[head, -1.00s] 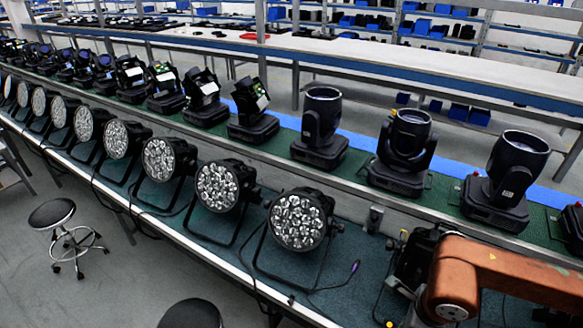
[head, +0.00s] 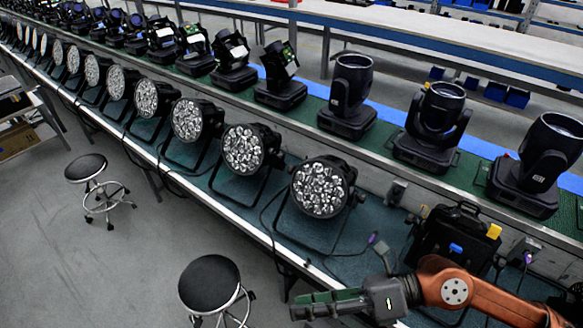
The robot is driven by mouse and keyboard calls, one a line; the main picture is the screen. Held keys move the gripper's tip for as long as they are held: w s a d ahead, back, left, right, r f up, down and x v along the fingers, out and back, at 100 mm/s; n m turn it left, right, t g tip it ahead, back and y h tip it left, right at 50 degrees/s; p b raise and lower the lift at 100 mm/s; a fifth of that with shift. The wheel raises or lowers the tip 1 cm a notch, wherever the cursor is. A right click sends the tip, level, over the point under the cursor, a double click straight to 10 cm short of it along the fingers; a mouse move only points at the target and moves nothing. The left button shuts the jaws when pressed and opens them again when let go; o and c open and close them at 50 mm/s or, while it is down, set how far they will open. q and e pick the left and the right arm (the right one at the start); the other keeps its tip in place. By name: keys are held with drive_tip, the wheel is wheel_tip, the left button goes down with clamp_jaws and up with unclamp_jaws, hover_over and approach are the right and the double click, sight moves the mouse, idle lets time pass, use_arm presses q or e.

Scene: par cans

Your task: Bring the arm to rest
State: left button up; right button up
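My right gripper (head: 322,304) is in the lower middle of the head view, at the end of my orange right arm (head: 500,304). Its dark fingers point left, over the front edge of the lower shelf and the floor beside the black stool. The fingers appear close together, but from this angle I cannot tell whether they are open or shut. Nothing is visibly held. The nearest par can (head: 320,187) stands on the lower green shelf, up from the gripper and apart from it. My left gripper is not in view.
A row of par cans runs back left along the lower shelf (head: 253,211), with moving-head lights (head: 350,96) on the upper one. A black case (head: 452,236) stands just beyond my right arm. Two stools, one near (head: 209,283) and one farther (head: 86,167), stand on open floor.

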drive_tip(key=w+d+r+m+t+y, duration=0.4)
drive_tip(key=w+d+r+m+t, duration=0.1)
drive_tip(key=w+r+m+t, duration=0.65)
drive_tip(key=w+d+f+m+t+h, duration=0.5)
drive_tip(key=w+d+m+t+h, duration=0.3)
drive_tip(key=m, duration=0.4)
drive_tip(key=w+d+f+m+g+h, duration=0.1)
drive_tip(key=d+f+m+g+h, duration=0.1)
drive_tip(key=d+f+m+h, duration=0.65)
drive_tip(key=d+f+m+g+h, duration=0.2)
drive_tip(key=d+f+m+h, duration=0.3)
drive_tip(key=d+f, duration=0.75)
drive_tip(key=s+a+f+m+g+y, duration=0.1)
drive_tip(key=s+f+m+g, duration=0.4)
drive_tip(key=s+f, duration=0.75)
drive_tip(key=s+a+f+m+g+y, duration=0.1)
drive_tip(key=s+f+m+g, duration=0.1)
drive_tip(key=s+f+g, duration=1)
wheel_tip(320, 180, down, 41)
drive_tip(key=s+a+t+b, duration=0.1)
drive_tip(key=s+t+b, duration=0.1)
drive_tip(key=t+b, duration=0.35)
drive_tip(key=s+f+n+g+b, duration=0.1)
drive_tip(key=s+f+g+b, duration=0.2)
drive_tip(key=s+f, duration=1.8)
drive_tip(key=f+b, duration=0.1)
drive_tip(key=b, duration=0.2)
drive_tip(key=shift+s+a+b, duration=0.15)
drive_tip(key=shift+s+b, duration=0.1)
drive_tip(key=shift+b, duration=0.05)
